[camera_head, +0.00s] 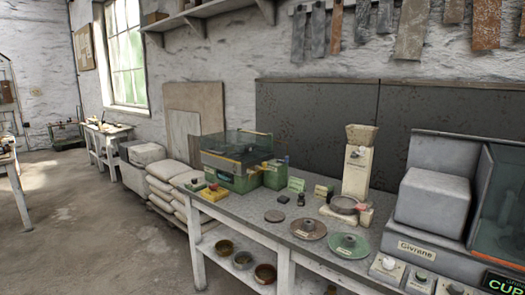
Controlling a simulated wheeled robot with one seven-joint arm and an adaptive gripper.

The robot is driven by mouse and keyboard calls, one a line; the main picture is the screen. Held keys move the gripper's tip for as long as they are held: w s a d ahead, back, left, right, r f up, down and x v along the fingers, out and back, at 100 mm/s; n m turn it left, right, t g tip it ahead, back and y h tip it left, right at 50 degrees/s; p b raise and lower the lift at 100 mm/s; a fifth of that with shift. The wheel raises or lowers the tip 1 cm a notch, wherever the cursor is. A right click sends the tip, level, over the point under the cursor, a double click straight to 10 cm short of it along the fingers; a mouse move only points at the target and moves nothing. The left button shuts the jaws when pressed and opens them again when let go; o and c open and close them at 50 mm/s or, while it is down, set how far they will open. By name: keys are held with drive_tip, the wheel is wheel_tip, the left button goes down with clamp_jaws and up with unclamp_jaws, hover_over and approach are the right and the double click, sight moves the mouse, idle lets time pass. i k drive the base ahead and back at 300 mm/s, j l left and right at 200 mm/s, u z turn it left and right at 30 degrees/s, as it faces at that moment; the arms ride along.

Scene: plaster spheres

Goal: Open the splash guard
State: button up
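A green bench machine (240,183) stands at the far left end of the grey worktop. A clear, smoky guard (228,147) with a yellowish front edge sits over its top. The guard looks lowered over the machine, but at this size I cannot tell for sure whether it is shut. A larger grey machine (432,200) at the right also has a clear panel (500,205) with an orange-brown inside, cut off by the picture's edge. No label marks either one as the splash guard. My gripper is not in view.
The worktop (265,205) also holds a cream hopper unit (358,165), a brown disc (308,228), a green disc (348,245) and small parts. Bowls sit on the shelf below. Stacked sacks (170,190) lie beside the bench. The concrete floor (90,230) at left is clear.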

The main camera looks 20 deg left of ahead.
sight(240, 138)
drive_tip(key=u, duration=1)
drive_tip(key=i+j+z, duration=0.3)
drive_tip(key=i+j, duration=0.7)
drive_tip(key=i, duration=0.3)
drive_tip(key=i+j+z, duration=0.25)
drive_tip(key=i+j, duration=0.95)
